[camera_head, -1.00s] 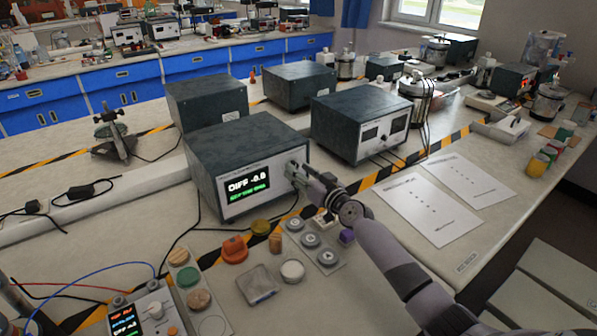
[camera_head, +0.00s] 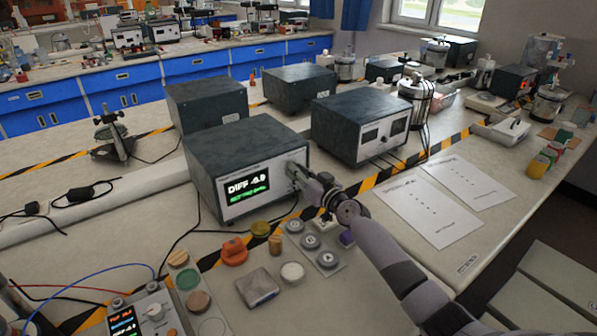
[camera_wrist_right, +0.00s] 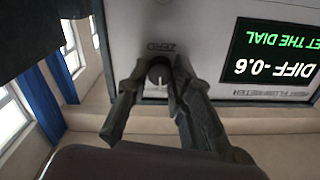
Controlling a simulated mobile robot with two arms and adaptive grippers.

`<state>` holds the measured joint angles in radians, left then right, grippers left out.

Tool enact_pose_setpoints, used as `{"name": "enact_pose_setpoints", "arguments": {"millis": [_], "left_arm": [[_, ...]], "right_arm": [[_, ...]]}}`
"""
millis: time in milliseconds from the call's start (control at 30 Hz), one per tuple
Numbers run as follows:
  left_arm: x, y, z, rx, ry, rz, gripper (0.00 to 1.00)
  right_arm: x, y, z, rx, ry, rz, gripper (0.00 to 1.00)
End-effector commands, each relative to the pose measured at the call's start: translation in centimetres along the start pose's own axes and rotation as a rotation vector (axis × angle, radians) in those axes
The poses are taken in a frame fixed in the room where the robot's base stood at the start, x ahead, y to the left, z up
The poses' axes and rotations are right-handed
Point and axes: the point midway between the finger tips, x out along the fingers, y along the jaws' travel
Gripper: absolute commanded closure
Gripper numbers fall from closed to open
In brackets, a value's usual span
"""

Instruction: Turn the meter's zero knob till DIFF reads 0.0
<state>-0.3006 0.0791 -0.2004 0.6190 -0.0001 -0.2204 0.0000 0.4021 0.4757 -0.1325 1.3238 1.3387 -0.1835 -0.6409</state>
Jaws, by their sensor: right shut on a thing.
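The meter (camera_head: 250,160) is a dark box with a light front panel on the bench. The screen appears upside down and partly cut off in the wrist view (camera_wrist_right: 270,55). My right gripper (camera_head: 296,174) is shut on the knob, fingers on either side (camera_wrist_right: 156,88). My left gripper is out of view.
A second dark instrument (camera_head: 362,125) stands right of the meter. In front lie a three-button panel (camera_head: 328,260), an orange knob (camera_head: 235,252), a square tin (camera_head: 257,287) and several round pieces. Paper sheets (camera_head: 430,210) lie to the right. Striped tape crosses the bench.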

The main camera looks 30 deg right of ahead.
Motion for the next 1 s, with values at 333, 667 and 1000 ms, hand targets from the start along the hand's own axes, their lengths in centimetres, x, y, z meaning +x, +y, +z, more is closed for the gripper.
{"name": "enact_pose_setpoints", "arguments": {"millis": [333,667,1000], "left_arm": [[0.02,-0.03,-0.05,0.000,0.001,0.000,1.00],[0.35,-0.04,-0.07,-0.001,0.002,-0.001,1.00],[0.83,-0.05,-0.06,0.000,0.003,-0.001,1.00]], "right_arm": [[-0.01,0.00,0.03,0.006,0.000,0.000,1.00],[-0.01,-0.01,0.11,0.133,0.000,0.000,1.00],[-0.01,0.04,0.08,0.433,0.001,0.000,1.00]]}}
